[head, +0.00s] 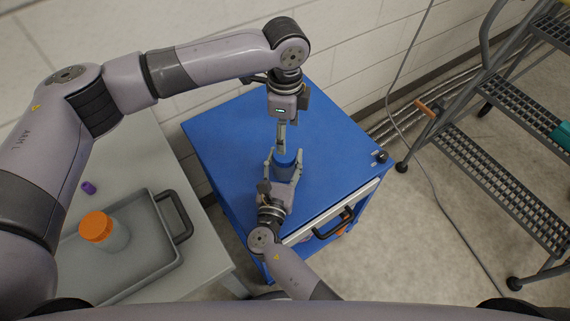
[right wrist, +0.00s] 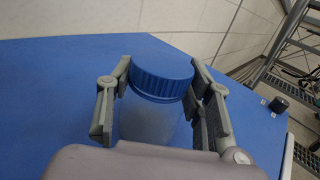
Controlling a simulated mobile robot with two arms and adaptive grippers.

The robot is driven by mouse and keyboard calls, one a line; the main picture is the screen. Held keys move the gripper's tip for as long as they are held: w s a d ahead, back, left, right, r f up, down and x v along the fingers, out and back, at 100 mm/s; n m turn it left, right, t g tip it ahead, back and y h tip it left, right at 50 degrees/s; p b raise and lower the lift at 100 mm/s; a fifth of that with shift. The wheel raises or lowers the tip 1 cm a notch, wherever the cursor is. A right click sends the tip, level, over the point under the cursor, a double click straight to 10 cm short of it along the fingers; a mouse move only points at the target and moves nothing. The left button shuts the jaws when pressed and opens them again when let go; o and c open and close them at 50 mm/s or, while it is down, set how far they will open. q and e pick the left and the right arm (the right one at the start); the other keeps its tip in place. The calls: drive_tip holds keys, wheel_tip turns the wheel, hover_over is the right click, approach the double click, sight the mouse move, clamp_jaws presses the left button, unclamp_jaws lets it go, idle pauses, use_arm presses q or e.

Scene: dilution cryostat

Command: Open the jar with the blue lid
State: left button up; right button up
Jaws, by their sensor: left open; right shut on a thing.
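The jar with the blue lid stands upright on the blue cart top. In the head view its blue lid (head: 285,158) shows between my right gripper's fingers. In the right wrist view the ribbed blue lid (right wrist: 162,68) sits on the translucent jar body (right wrist: 150,120). My right gripper (head: 284,160) is shut on the jar, with one finger on each side of the body below the lid. My left gripper (head: 281,146) is open and empty, pointing down just above and behind the lid. Whether its fingertips touch the lid cannot be told.
The blue cart top (head: 225,135) is clear around the jar, apart from a small black knob (head: 381,157) at its right corner. A grey tray (head: 150,275) with an orange-lidded jar (head: 98,228) is on the left table, near a purple object (head: 88,187). Steps (head: 490,170) stand right.

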sight(284, 163)
clamp_jaws()
use_arm(q)
drive_tip(key=shift+s+d, duration=0.15)
drive_tip(key=shift+d, duration=0.15)
drive_tip(key=shift+a, duration=0.25)
drive_tip(key=shift+a+f, duration=0.1)
drive_tip(key=shift+f, duration=0.15)
wheel_tip(284, 163, down, 8)
drive_tip(key=shift+r, duration=0.2)
drive_tip(key=c, duration=1.2)
drive_tip(key=o, duration=1.3)
